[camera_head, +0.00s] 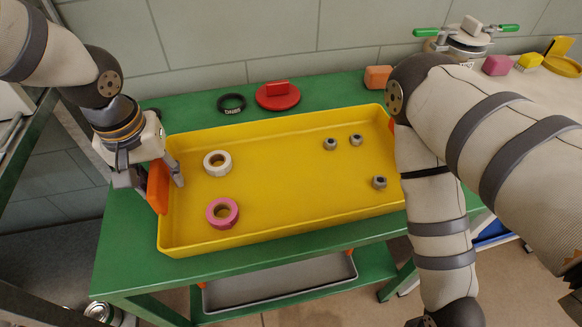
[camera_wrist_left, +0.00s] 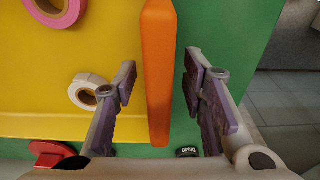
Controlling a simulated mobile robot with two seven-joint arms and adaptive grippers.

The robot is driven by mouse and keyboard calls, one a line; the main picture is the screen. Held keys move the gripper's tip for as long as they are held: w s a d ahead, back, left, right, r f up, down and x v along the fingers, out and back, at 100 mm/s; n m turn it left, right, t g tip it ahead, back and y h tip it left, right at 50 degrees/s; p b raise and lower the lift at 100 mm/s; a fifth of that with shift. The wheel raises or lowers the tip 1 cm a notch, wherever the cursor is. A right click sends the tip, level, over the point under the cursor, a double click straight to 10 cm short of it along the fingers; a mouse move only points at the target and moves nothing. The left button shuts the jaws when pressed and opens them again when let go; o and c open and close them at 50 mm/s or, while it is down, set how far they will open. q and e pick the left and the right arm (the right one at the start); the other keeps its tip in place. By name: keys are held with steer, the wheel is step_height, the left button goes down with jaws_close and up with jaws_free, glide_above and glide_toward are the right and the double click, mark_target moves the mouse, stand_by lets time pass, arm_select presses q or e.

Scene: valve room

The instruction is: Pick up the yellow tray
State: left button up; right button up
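The yellow tray (camera_head: 290,160) lies on the green table with an orange handle (camera_head: 158,187) at its left end. The right-end handle (camera_head: 425,172) is mostly hidden behind my right arm. My left gripper (camera_head: 155,180) is at the left handle, one finger inside the tray and one outside. In the left wrist view the orange handle (camera_wrist_left: 158,75) stands between the spread fingers (camera_wrist_left: 160,72), with gaps on both sides. The tray holds a white ring (camera_head: 217,163), a pink ring (camera_head: 222,213) and several metal nuts (camera_head: 379,182). My right gripper does not show.
Behind the tray on the green table (camera_head: 185,112) are a black ring (camera_head: 231,103), a red round part (camera_head: 278,96) and an orange block (camera_head: 378,77). A valve with green handles (camera_head: 465,38) stands at back right. A grey tray (camera_head: 280,283) sits on the lower shelf.

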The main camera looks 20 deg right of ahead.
arm_select(q)
steer(key=shift+w+f, duration=0.15)
steer(key=shift+f, duration=0.45)
jaws_close()
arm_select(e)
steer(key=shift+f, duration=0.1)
arm_select(q)
steer(key=shift+r, duration=0.15)
